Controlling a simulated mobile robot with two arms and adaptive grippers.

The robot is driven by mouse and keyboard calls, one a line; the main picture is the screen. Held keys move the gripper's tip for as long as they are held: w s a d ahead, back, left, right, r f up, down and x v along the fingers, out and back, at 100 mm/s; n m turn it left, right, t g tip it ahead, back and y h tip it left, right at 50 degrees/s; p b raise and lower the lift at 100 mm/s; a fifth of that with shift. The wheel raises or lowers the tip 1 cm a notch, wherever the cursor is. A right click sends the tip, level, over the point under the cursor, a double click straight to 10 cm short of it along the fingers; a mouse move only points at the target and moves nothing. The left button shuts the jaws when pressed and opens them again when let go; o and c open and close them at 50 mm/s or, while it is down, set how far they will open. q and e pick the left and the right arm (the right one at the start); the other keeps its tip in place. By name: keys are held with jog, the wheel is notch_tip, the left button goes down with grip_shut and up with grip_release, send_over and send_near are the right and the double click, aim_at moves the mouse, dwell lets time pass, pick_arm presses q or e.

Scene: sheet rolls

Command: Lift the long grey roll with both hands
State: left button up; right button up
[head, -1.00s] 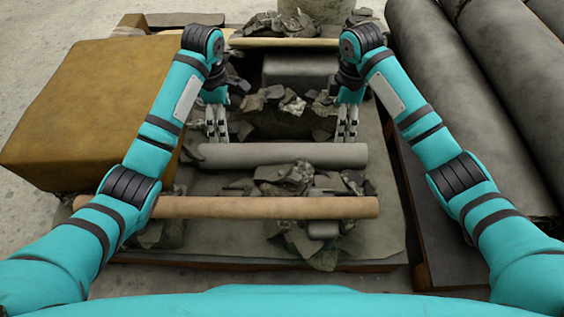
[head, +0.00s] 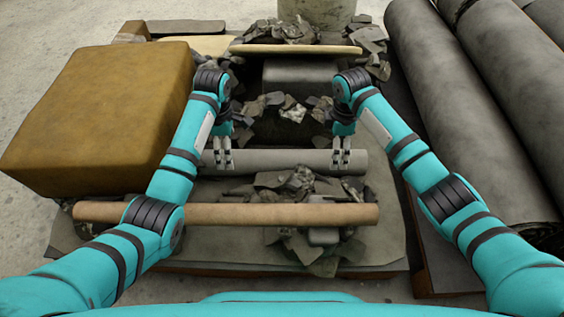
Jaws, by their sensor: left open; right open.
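The long grey roll (head: 285,161) lies level across the rubble bed in the middle of the head view. My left gripper (head: 223,162) is open at the roll's left part, pointing down. My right gripper (head: 341,163) is open at its right part, also pointing down. The fingers of both overlap the roll in the picture. I cannot tell whether they straddle it or touch it.
A tan roll (head: 240,214) lies parallel in front of the grey roll, with rubble (head: 290,185) between. Another tan roll (head: 300,49) lies behind. A large brown block (head: 95,120) stands at left. Big dark rolls (head: 470,110) lie at right.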

pick_arm(q)
notch_tip(320, 180, down, 9)
jog(key=shift+r, duration=0.2)
pick_arm(e)
notch_tip(320, 180, down, 9)
jog(key=shift+r, duration=0.2)
pick_arm(q)
jog(key=c, duration=1.5)
pick_arm(e)
jog(key=c, duration=1.5)
pick_arm(q)
jog(key=shift+w+r, duration=0.15)
jog(key=shift+r, duration=0.15)
pick_arm(e)
jog(key=shift+w+r, duration=0.1)
jog(key=shift+r, duration=0.15)
